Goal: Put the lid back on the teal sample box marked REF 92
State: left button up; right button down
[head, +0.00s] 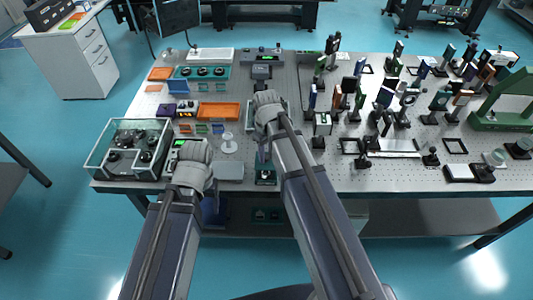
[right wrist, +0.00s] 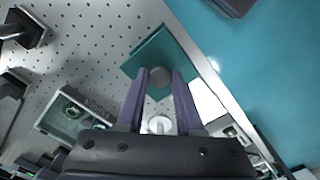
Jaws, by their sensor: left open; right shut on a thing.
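A teal square lid (right wrist: 150,52) with a round grey knob (right wrist: 161,76) shows in the right wrist view. My right gripper (right wrist: 160,78) is shut on the knob, its purple fingers on either side. In the head view the teal lid (head: 265,177) is below my right gripper (head: 265,158), near the table's front edge; I cannot tell its height. An open box (right wrist: 75,112) with a round thing inside lies left of the fingers in the wrist view. No REF mark is readable. My left gripper (head: 190,152) is open at the front left, its fingers mostly hidden.
A clear-walled case (head: 127,147) stands at the table's left end. A white round stand (head: 228,144) and a grey plate (head: 230,171) lie between my arms. An orange tray (head: 218,111) is behind them. Several optics posts crowd the right; a green frame (head: 500,118) stands at far right.

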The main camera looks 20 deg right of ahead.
jog(key=shift+f+b, duration=2.5)
jog(key=shift+f, duration=0.3)
jog(key=shift+f, duration=0.15)
jog(key=shift+c, duration=2.4)
grip_release()
jog(key=shift+o, duration=0.4)
jog(key=o, duration=0.4)
jog(key=shift+r, duration=0.2)
